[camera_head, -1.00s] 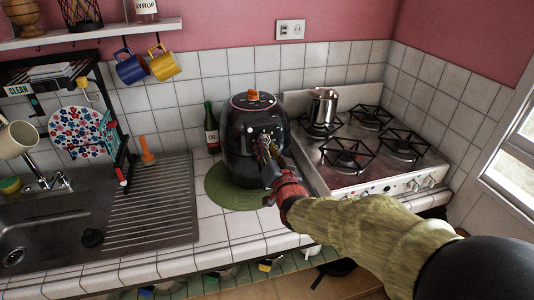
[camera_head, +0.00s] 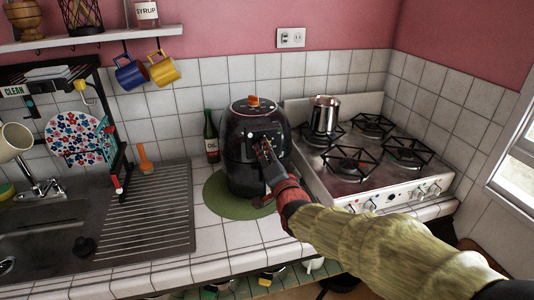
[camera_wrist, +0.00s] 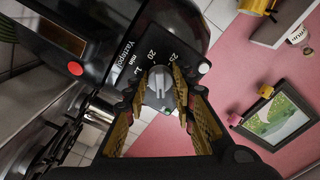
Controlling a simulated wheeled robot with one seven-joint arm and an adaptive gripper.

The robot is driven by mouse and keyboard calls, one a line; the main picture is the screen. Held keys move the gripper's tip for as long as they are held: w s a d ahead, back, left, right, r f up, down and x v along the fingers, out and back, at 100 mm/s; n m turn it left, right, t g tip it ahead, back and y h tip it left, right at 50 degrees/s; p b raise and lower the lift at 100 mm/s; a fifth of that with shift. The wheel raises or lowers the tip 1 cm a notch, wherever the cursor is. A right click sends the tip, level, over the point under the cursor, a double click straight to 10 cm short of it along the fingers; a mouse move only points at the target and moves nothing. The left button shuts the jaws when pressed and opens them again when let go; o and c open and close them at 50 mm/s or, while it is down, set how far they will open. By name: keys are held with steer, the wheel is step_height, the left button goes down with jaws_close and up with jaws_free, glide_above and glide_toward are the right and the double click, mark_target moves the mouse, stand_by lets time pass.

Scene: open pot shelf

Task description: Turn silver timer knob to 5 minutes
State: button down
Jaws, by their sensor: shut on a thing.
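The silver timer knob (camera_wrist: 158,87) is on the dark front panel of a black air fryer (camera_head: 238,170). The panel (camera_wrist: 136,57) shows printed "20" and "25" beside the knob; the 5-minute mark cannot be made out. In the wrist view my gripper (camera_wrist: 163,76) has its two yellow-lined fingers on either side of the knob, shut on it. In the head view my gripper (camera_head: 265,150) is at the upper front of the air fryer and hides the knob there.
The air fryer stands on a green round mat (camera_head: 215,201) on the tiled counter. A stove with a silver pot (camera_head: 324,114) is close on the right. A dark bottle (camera_head: 211,138) stands behind left, and a sink drainer (camera_head: 155,210) lies left.

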steer(key=c, duration=1.5)
jaws_free()
steer(key=shift+s, duration=0.1)
steer(key=v, duration=1.2)
